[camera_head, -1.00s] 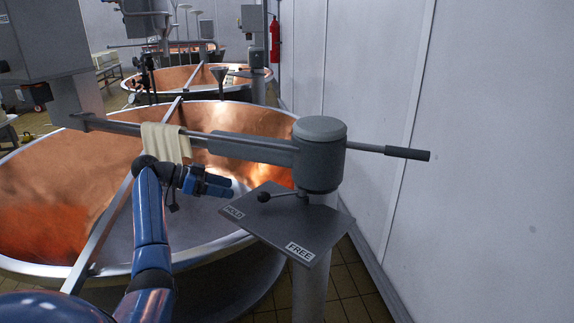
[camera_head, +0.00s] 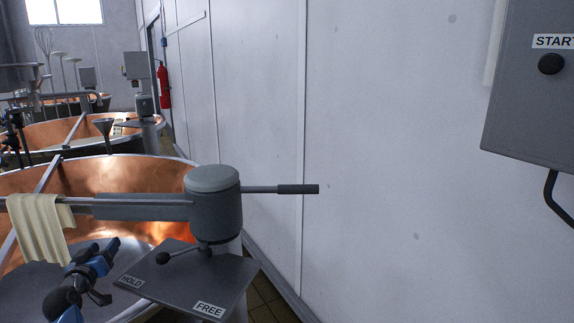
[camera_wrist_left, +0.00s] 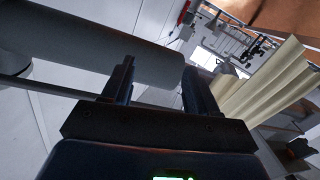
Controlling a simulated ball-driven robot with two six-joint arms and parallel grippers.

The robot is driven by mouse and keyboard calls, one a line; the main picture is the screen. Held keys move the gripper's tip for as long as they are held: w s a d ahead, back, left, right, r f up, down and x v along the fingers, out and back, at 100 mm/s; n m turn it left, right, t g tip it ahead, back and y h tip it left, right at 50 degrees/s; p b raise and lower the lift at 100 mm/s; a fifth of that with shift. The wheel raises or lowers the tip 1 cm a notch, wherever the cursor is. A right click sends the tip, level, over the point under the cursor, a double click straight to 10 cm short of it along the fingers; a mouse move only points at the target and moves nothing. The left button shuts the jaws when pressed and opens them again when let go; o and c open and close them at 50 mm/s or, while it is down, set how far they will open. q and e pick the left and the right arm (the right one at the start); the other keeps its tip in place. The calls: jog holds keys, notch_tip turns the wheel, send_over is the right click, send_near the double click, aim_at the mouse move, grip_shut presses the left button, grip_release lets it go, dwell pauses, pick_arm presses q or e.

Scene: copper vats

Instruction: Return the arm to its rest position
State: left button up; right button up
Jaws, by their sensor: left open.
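My left gripper (camera_head: 112,244) is at the lower left of the head view, over the near copper vat (camera_head: 130,172) and left of the plate marked HOLD and FREE (camera_head: 185,280). In the left wrist view its two dark fingers (camera_wrist_left: 160,82) stand apart with nothing between them. Behind them is the grey arm (camera_wrist_left: 90,45) of the swivel post. The left arm is cut off by the bottom edge of the head view. My right gripper is not in view.
A grey swivel post (camera_head: 214,205) with a side handle (camera_head: 298,189) stands at the vat's right. A cream cloth (camera_head: 40,228) hangs over its arm. A grey START box (camera_head: 535,90) is at the upper right. A red extinguisher (camera_head: 164,87) is by the wall.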

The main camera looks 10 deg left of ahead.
aim_at(121, 283)
pick_arm(q)
jog(key=s+d+f+y, duration=0.1)
jog(key=s+d, duration=0.1)
jog(key=d, duration=0.1)
jog(key=s+d+f+n+y+p, duration=0.1)
jog(key=s+d, duration=0.1)
jog(key=d, duration=0.1)
jog(key=s+d+f+t+y+p, duration=0.1)
jog(key=s+d+f, duration=0.1)
jog(key=d, duration=0.2)
jog(key=shift+s+f+n, duration=0.1)
jog(key=shift+s+n, duration=0.3)
jog(key=s+d+f+m+h+p, duration=0.3)
jog(key=s+d+m+h+p, duration=0.3)
jog(key=s+d, duration=2.3)
jog(key=shift+s+m+h+p, duration=0.25)
jog(key=shift+m+h+p, duration=0.15)
jog(key=shift+m+h, duration=0.6)
jog(key=shift+a, duration=0.1)
